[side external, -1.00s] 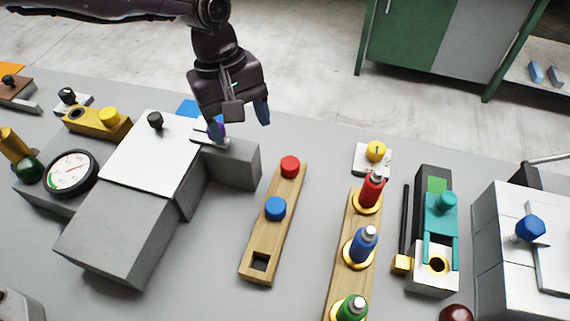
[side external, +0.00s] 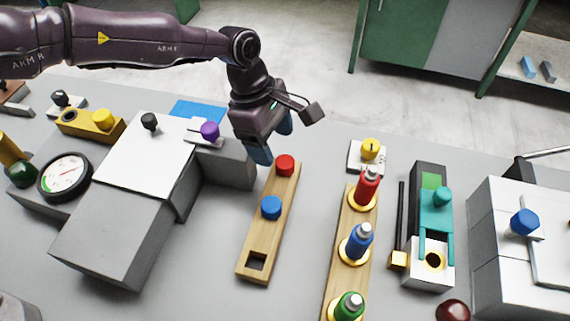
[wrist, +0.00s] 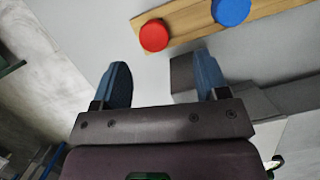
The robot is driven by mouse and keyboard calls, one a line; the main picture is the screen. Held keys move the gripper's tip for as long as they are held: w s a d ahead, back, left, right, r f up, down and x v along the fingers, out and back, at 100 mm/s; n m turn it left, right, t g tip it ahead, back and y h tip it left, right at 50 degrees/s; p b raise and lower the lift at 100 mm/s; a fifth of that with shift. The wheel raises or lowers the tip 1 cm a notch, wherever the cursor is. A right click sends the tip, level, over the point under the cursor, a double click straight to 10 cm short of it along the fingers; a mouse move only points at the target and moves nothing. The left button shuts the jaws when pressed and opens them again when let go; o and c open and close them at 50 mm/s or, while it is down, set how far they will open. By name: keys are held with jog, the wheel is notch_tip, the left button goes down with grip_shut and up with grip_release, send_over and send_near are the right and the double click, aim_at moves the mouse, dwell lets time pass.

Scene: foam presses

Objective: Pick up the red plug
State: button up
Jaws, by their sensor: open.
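The red plug (side external: 285,166) is a round-topped peg at the far end of a narrow wooden board (side external: 259,236). A blue plug (side external: 271,207) sits at the board's middle, and a square hole (side external: 257,262) is at its near end. My gripper (side external: 273,140) is open and empty, above and just beyond the red plug, apart from it. In the wrist view, the red plug (wrist: 154,36) lies ahead of the two blue fingers of my gripper (wrist: 162,70), between their lines. The blue plug (wrist: 231,11) is to its right.
A grey stepped block (side external: 120,230) with a purple knob (side external: 210,131) stands left of the board. A second wooden board (side external: 337,285) with red, blue and green bottles is to the right. Bare table lies between the two boards.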

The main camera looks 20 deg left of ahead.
aim_at(284, 161)
jog(key=x, duration=0.5)
jog(key=shift+w+d, duration=0.2)
jog(key=shift+w, duration=0.1)
jog(key=c, duration=1)
